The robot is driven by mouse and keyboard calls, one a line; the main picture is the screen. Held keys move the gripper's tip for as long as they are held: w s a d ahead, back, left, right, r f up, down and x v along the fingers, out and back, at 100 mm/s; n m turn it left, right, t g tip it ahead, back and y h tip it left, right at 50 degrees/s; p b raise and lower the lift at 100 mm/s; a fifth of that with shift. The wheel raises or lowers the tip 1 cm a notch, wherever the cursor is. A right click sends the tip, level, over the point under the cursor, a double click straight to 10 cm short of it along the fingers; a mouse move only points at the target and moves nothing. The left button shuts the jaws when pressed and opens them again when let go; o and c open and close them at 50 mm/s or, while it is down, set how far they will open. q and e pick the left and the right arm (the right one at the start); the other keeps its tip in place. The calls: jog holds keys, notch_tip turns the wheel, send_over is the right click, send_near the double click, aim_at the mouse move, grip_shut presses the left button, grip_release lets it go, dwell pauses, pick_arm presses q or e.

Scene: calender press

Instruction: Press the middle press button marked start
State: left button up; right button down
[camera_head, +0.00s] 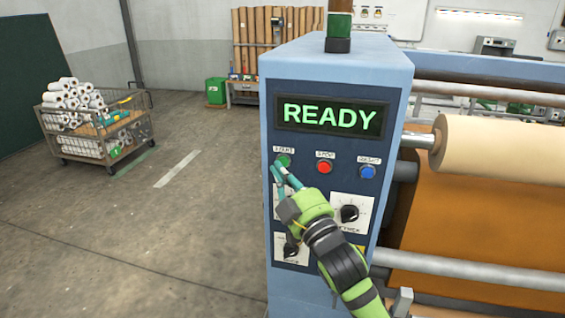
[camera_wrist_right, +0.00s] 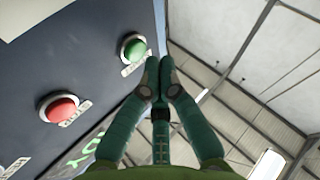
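The green button marked start (camera_head: 284,160) is the left one in a row of three on the blue panel, under the lit READY display (camera_head: 330,117). The red stop button (camera_head: 324,167) is in the middle and a blue button (camera_head: 367,172) is at the right. My right gripper (camera_head: 282,172) is just below the green button, its fingertips close together and empty. In the right wrist view, the green button (camera_wrist_right: 134,49) sits just left of the fingertips (camera_wrist_right: 159,66), with the red button (camera_wrist_right: 60,108) farther left. I cannot tell whether they touch the panel. My left gripper is out of view.
Dials, including a black knob (camera_head: 349,213), sit below the buttons near my right arm. The press's large paper roll (camera_head: 500,150) is at the right. A cart with white rolls (camera_head: 95,125) stands at the left on open floor.

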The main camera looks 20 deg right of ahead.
jog(key=shift+w, duration=0.1)
jog(key=shift+w+d, duration=0.25)
jog(key=shift+w+d, duration=0.2)
jog(key=shift+w, duration=0.1)
dwell(0.9)
jog(key=shift+s+a, duration=0.1)
jog(key=shift+s+a+p, duration=0.35)
jog(key=shift+s+p, duration=0.1)
jog(key=shift+s, duration=0.1)
jog(key=s+a, duration=0.2)
jog(key=s+p, duration=0.1)
jog(key=s, duration=0.1)
jog(key=shift+s+a, duration=0.1)
jog(key=shift+a, duration=0.3)
